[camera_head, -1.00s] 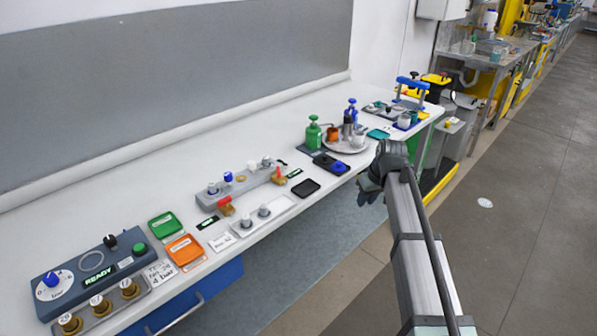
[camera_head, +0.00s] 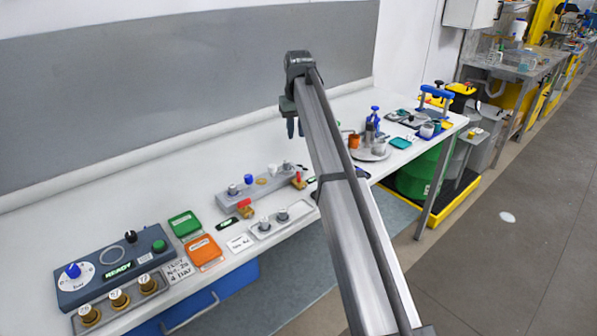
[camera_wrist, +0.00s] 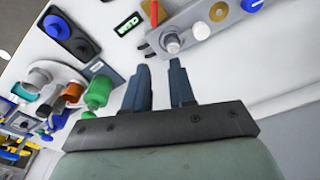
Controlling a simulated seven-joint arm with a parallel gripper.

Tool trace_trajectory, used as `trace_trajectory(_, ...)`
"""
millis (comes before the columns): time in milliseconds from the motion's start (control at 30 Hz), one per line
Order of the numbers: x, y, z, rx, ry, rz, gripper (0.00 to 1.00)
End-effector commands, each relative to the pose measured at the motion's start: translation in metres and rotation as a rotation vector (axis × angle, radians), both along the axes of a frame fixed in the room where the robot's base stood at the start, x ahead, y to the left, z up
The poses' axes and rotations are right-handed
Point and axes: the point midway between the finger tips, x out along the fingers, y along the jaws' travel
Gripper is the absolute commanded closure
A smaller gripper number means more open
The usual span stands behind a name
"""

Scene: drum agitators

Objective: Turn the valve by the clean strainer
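Two valves with red handles and brass bodies sit at the ends of a grey manifold (camera_head: 228,198) on the bench: a near-left valve (camera_head: 244,208) and a far-right valve (camera_head: 299,181). Small dark displays with green lettering are beside them; I cannot read which one marks the clean strainer. My gripper (camera_head: 295,134) hangs high above the bench, beyond the manifold, fingers down and empty. In the wrist view its fingers (camera_wrist: 159,66) are apart. Beyond them that view shows a red handle (camera_wrist: 155,12), a lit display (camera_wrist: 127,24) and the manifold (camera_wrist: 212,30).
A control box (camera_head: 112,270) with a dial stands at the near left, by green (camera_head: 184,223) and orange (camera_head: 204,250) labelled trays. A small grey tray (camera_head: 263,234) holds two fittings. A green bottle (camera_wrist: 98,91) and a blue-knobbed dark plate (camera_wrist: 70,32) show in the wrist view.

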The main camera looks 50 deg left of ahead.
Motion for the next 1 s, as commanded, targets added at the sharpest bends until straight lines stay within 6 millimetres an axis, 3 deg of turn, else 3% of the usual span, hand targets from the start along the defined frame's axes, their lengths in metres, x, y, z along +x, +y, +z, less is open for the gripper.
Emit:
trace_trajectory(200, -0.005, -0.018, -0.001, -0.093, 0.039, -0.164, 0.76)
trace_trajectory(467, -0.007, -0.020, -0.011, -0.100, 0.048, -0.222, 0.76)
trace_trajectory(1000, -0.007, -0.021, -0.098, -0.099, 0.047, -0.220, 0.76)
